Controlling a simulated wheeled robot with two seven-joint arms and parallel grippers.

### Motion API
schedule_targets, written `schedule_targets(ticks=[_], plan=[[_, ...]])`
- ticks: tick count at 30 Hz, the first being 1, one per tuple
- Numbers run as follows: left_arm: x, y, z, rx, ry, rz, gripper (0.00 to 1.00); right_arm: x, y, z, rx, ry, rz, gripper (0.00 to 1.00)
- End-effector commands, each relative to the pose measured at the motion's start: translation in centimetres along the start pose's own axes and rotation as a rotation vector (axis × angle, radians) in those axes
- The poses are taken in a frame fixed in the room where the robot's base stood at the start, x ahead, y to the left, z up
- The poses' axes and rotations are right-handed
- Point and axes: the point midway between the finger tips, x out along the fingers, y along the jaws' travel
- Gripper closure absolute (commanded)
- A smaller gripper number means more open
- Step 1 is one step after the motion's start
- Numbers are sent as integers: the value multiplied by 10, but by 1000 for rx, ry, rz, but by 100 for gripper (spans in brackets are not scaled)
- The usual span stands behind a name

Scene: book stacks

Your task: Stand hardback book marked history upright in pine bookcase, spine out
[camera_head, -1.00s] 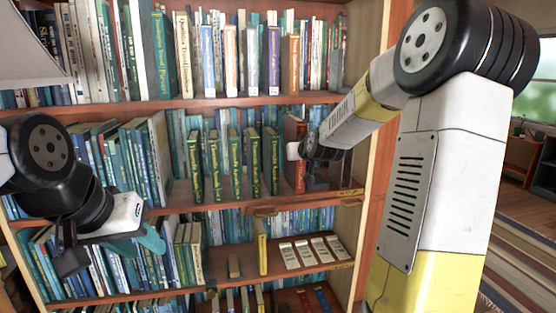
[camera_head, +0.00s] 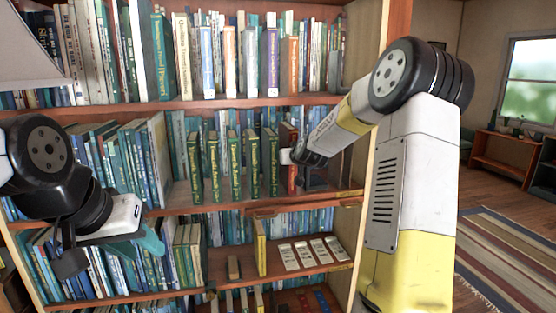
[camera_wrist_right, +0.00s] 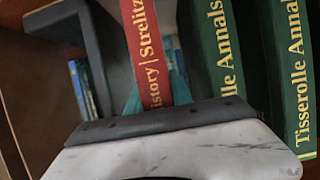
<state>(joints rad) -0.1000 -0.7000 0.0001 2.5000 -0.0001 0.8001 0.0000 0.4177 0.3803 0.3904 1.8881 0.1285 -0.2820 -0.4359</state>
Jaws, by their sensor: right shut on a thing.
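The red hardback history book (camera_wrist_right: 142,35) stands upright on the middle shelf of the pine bookcase (camera_head: 384,50), its lettered spine facing out in the right wrist view. In the head view the red book (camera_head: 290,146) is partly hidden by my right wrist. My right gripper (camera_wrist_right: 156,92) is shut on the book, with a teal finger on each side of the spine. The book is beside a row of green Annals books (camera_wrist_right: 213,45); the head view does not show whether it touches the shelf. My left gripper (camera_head: 143,243) hangs in front of the lower left shelves, its jaw opening unclear.
A dark bookend-like frame (camera_wrist_right: 97,50) stands left of the book in the wrist view. Small white cards (camera_head: 305,254) lie on the shelf below. The upper shelf is densely filled with books. A striped rug (camera_head: 505,250) lies at the right.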

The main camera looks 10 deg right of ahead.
Motion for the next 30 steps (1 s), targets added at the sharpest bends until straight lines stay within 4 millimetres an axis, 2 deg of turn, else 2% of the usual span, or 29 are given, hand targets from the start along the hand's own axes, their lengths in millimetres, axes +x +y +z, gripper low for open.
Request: schedule_targets(ticks=[5,6,9,21,26,30], plan=[[0,0,0,0,0,0,64,1,0,1,-1,4,1,100],[0,0,0,0,0,0,64,1,0,3,0,-1,0,69],[0,0,0,0,0,0,64,1,0,3,0,-1,0,51],[0,0,0,0,0,0,64,-3,0,-1,0,0,0,51],[0,0,0,0,0,0,64,-29,1,-1,-2,1,2,51],[0,0,0,0,0,0,64,-61,2,-1,-3,0,4,51]])
